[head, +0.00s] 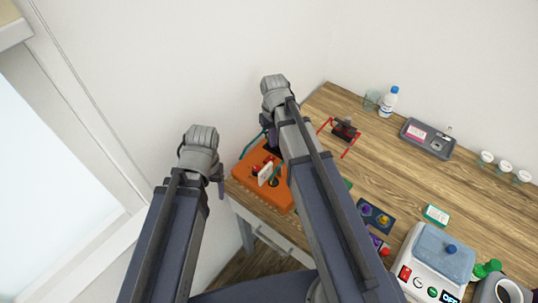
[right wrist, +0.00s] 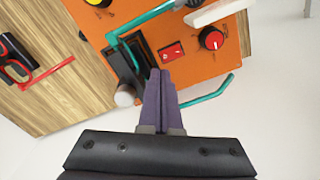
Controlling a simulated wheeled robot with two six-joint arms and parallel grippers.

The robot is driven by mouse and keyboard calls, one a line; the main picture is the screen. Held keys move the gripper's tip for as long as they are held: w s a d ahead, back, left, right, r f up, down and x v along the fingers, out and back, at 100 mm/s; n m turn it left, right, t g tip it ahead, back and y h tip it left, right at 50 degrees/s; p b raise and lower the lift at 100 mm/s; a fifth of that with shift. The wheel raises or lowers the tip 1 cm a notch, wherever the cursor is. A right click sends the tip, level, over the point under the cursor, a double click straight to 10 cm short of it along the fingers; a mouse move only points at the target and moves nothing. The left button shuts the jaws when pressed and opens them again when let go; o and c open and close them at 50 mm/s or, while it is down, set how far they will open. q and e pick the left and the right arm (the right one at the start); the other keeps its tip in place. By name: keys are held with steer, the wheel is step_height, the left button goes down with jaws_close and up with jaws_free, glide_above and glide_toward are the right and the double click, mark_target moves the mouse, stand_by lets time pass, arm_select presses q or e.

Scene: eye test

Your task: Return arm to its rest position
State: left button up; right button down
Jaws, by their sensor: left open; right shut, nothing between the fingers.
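My right arm (head: 325,190) reaches up the middle of the head view, with its wrist over the back of an orange device (head: 249,187). My right gripper (right wrist: 160,73) is shut and empty in the right wrist view, its purple fingers together. Its tips show over the orange panel (right wrist: 188,70), beside a black part (right wrist: 127,70) and a teal handle (right wrist: 148,20); whether they touch cannot be told. My left gripper (head: 221,183) is open, left of the orange device and apart from it. The left wrist hides most of it.
The wooden table (head: 390,170) holds a dark tool with red handles (head: 344,131), a bottle (head: 388,102), a grey tray (head: 427,138), small white cups (head: 504,167) and a white scale-like device (head: 432,262). A white wall stands behind. The table's left edge lies near the orange device.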

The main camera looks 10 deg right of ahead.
steer(key=shift+r+p, duration=0.35)
steer(key=shift+r, duration=0.3)
steer(key=s+a+f+n+h+b, duration=0.1)
steer(key=s+a+f+b, duration=0.3)
steer(key=s+a, duration=0.6)
steer(key=s+n, duration=0.1)
steer(key=s, duration=0.3)
steer(key=shift+s+a, duration=0.15)
steer(key=shift+a, duration=0.1)
steer(key=shift+f, duration=0.1)
